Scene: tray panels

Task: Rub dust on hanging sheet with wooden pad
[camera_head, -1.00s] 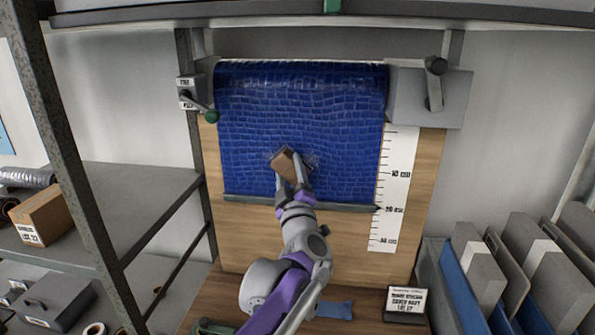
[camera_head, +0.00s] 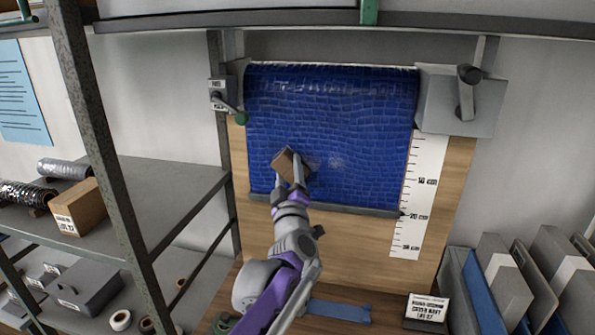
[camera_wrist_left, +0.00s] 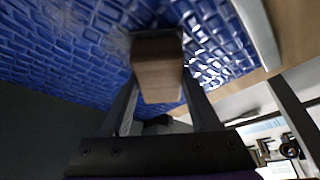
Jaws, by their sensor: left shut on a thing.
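A blue brick-textured sheet (camera_head: 365,105) hangs in front of a wooden board, with a grey bar along its bottom edge. My left gripper (camera_head: 289,172) is shut on a brown wooden pad (camera_head: 285,159) at the lower left of the sheet. The pad appears to be against the sheet; exact contact is hard to tell. A pale dusty patch (camera_head: 336,162) shows right of the pad, with fainter dust close beside it. In the left wrist view the pad (camera_wrist_left: 157,75) sits between the fingers, and pale smears (camera_wrist_left: 108,42) mark the sheet. My right gripper is out of view.
A white ruler strip (camera_head: 420,190) runs down the board right of the sheet. Crank brackets (camera_head: 224,95) (camera_head: 458,100) flank its top. Shelving with a cardboard box (camera_head: 80,207) stands left. Upright panels (camera_head: 510,275) and a label stand (camera_head: 427,308) are at lower right.

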